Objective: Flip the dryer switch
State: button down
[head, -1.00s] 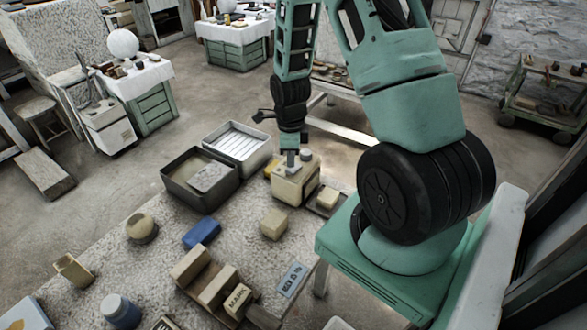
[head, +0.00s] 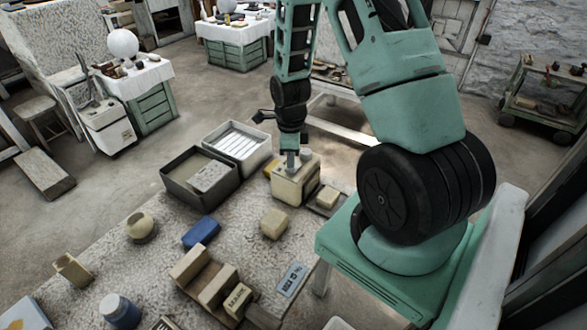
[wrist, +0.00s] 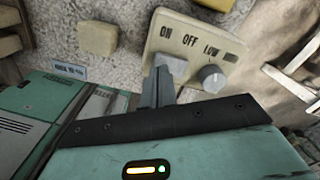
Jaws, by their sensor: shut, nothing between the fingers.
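The dryer is a cream box (head: 285,187) on the speckled table. In the wrist view its panel (wrist: 192,25) reads ON, OFF and LOW. A pale grey switch piece (wrist: 174,63) sits below the ON and OFF labels, and a round grey knob (wrist: 213,78) sits to its right. My gripper (wrist: 160,76) is shut and empty. Its fingertips are at the left edge of the switch piece and partly cover it; I cannot tell whether they touch it. In the head view my gripper (head: 291,161) points down onto the top of the dryer.
A dark tray (head: 172,186) and a light tray (head: 258,160) stand left of the dryer. A cream block (head: 274,223), a blue block (head: 201,232) and several labelled blocks lie nearer.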

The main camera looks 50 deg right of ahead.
jog(key=shift+f+b, duration=0.5)
jog(key=shift+f, duration=0.2)
dwell(0.3)
jog(key=shift+r+p, duration=2.95)
jog(key=shift+r, duration=0.6)
jog(key=s+a+r+n+y+b, duration=0.15)
jog(key=a+r+n, duration=0.25)
jog(key=a+n, duration=0.6)
jog(key=s+a+r+n+b, duration=0.1)
jog(key=a+r+n+b, duration=0.2)
jog(key=a+n, duration=0.75)
jog(key=s+a+r+n+b, duration=0.3)
jog(key=s+a+r+n, duration=0.1)
jog(key=s+a+n, duration=0.8)
jog(key=s+n+h, duration=0.1)
jog(key=s+n, duration=0.1)
jog(key=n, duration=0.1)
jog(key=shift+s+a, duration=0.15)
jog(key=shift+a, duration=0.25)
